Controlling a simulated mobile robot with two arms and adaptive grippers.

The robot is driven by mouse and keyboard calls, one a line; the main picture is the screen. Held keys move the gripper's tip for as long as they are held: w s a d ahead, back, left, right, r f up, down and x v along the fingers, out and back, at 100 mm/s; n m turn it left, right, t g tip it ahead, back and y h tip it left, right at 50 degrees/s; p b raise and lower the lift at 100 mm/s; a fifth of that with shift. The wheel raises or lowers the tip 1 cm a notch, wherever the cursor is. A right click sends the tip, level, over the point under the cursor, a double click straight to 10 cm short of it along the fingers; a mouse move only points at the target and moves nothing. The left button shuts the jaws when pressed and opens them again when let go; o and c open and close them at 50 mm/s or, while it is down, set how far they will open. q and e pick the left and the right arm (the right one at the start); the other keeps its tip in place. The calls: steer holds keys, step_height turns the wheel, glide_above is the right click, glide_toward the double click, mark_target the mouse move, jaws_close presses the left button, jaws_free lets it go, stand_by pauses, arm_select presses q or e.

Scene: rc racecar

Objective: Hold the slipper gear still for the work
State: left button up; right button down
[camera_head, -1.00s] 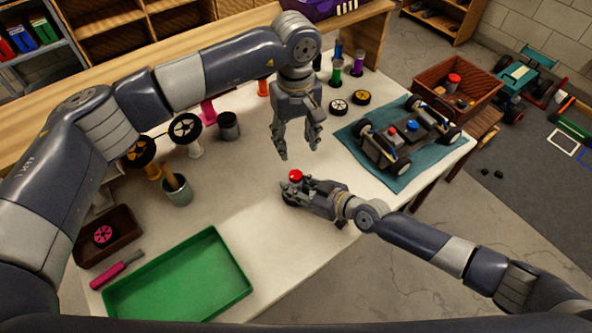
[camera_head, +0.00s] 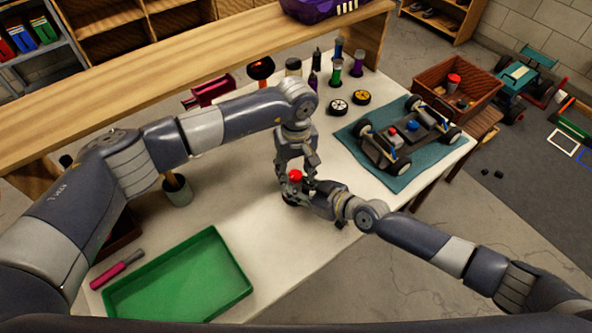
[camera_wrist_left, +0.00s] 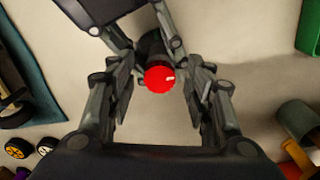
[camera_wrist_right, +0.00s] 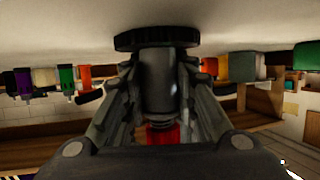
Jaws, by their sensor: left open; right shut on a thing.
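The slipper gear stands upright on the white table, with its red top (camera_head: 295,175) showing in the head view. The right wrist view shows its dark toothed disc (camera_wrist_right: 157,39) at the tabletop, a grey cylinder (camera_wrist_right: 158,85) and the red end. My right gripper (camera_head: 307,187) is shut on the cylinder from the side. My left gripper (camera_head: 297,170) points down over the gear, open. In the left wrist view the red top (camera_wrist_left: 160,78) lies between its spread fingers. Whether they touch it, I cannot tell.
A car chassis (camera_head: 391,132) sits on a teal mat (camera_head: 362,167) at the right, near two small wheels. A green tray (camera_head: 137,303) and a pink-handled tool (camera_head: 107,275) lie front left. A cup (camera_head: 178,193) stands behind them. My left arm hides the table's back left.

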arm_select(q)
steer(key=shift+c, duration=0.2)
steer(key=c, duration=1)
steer(key=n, duration=0.4)
steer(key=shift+d+n, duration=0.1)
steer(key=shift+n, duration=0.3)
steer(key=n, duration=0.4)
steer(key=shift+w+n, duration=0.1)
steer(key=shift+n, duration=0.2)
steer(key=n, duration=0.4)
steer(key=shift+w, duration=0.1)
steer(key=shift+w+n, duration=0.1)
steer(key=shift+n, duration=2)
